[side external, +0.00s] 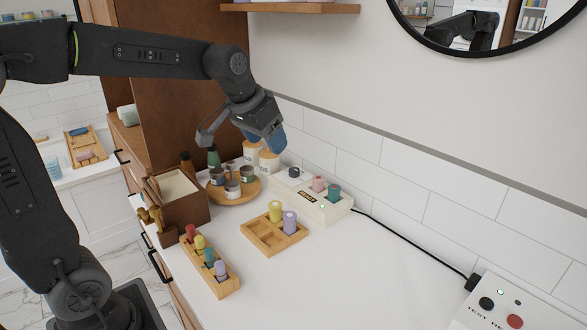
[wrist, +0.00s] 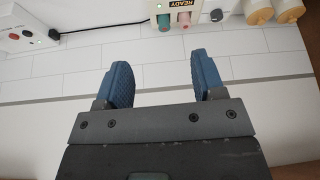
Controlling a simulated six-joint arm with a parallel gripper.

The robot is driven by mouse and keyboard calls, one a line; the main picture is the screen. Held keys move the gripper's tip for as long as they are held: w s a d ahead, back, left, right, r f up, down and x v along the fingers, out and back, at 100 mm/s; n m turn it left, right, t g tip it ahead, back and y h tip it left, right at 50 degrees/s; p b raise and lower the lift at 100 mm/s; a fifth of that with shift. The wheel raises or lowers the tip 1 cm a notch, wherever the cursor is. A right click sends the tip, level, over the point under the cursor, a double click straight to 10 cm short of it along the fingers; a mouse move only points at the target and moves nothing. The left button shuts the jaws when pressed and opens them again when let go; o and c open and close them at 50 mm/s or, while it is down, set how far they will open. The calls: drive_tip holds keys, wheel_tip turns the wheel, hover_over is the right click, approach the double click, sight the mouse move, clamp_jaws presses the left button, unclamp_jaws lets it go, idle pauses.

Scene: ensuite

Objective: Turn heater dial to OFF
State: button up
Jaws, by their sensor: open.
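The heater is a cream box (side external: 312,203) with a READY label, standing on the white counter near the tiled wall. In the wrist view the heater (wrist: 155,8) is cut off by the top edge, with the dial (wrist: 216,15) right of the cylinders. My gripper (side external: 275,142) is open and empty, above and behind the dial's left side, apart from it. Its blue fingers (wrist: 163,66) show spread.
A wooden tray (side external: 262,240) with yellow and lilac cylinders and a rack (side external: 222,284) of coloured cylinders stand in front. A round board (side external: 215,197) with jars and a brown box (side external: 182,212) stand left. A black cable leads right to a button box (side external: 530,300).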

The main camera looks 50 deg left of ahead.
drive_tip(key=w+a+f, duration=0.4)
drive_tip(key=w+a, duration=0.4)
drive_tip(key=w, duration=0.3)
drive_tip(key=n, duration=0.1)
approach(294, 169)
drive_tip(key=shift+g, duration=0.4)
drive_tip(key=x, duration=0.9)
drive_tip(key=shift+w+d, duration=0.1)
drive_tip(key=shift+w, duration=0.25)
drive_tip(key=c, duration=0.9)
